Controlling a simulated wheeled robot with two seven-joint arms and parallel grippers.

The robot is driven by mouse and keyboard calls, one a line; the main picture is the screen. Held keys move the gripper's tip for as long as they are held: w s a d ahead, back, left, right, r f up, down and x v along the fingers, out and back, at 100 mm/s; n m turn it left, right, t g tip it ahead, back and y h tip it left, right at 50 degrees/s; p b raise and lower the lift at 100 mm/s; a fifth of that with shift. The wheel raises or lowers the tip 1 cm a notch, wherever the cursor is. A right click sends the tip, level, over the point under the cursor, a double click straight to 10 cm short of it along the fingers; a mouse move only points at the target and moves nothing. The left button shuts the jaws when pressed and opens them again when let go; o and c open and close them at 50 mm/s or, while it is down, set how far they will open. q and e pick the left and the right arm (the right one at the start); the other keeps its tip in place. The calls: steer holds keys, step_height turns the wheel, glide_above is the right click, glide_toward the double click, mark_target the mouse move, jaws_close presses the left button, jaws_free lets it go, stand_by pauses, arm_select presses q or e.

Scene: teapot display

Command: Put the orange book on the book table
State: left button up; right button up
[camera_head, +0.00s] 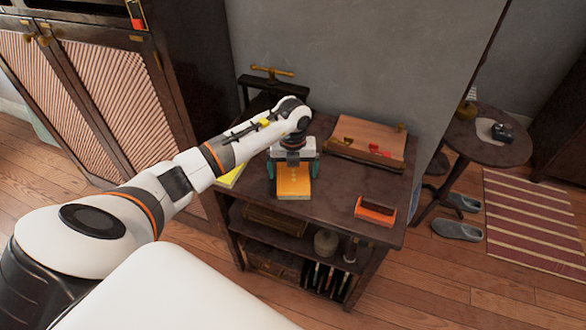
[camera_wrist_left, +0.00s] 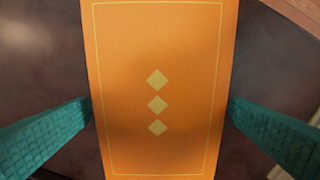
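The orange book (camera_head: 293,183) is at the middle of the dark wooden table (camera_head: 345,210), near its front edge. The book's cover with three pale diamonds (camera_wrist_left: 157,40) fills the middle of the left wrist view. My left gripper (camera_head: 293,167) points down over the book's far part. In the left wrist view its teal fingers (camera_wrist_left: 158,108) stand on both sides of the book, their tips at its edges. I cannot tell whether they press on it, or whether the book rests on the table. My right gripper is out of view.
A wooden slanted board (camera_head: 370,139) with small red items stands at the table's back right. An orange-red tray (camera_head: 375,212) is at its right front. A yellow item (camera_head: 231,177) lies at the left edge. A round table (camera_head: 478,135) stands farther right.

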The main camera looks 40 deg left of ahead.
mark_target(293, 173)
arm_select(q)
steer(key=shift+r, duration=0.15)
step_height(293, 173, up, 12)
steer(key=shift+b, duration=0.35)
stand_by(0.5)
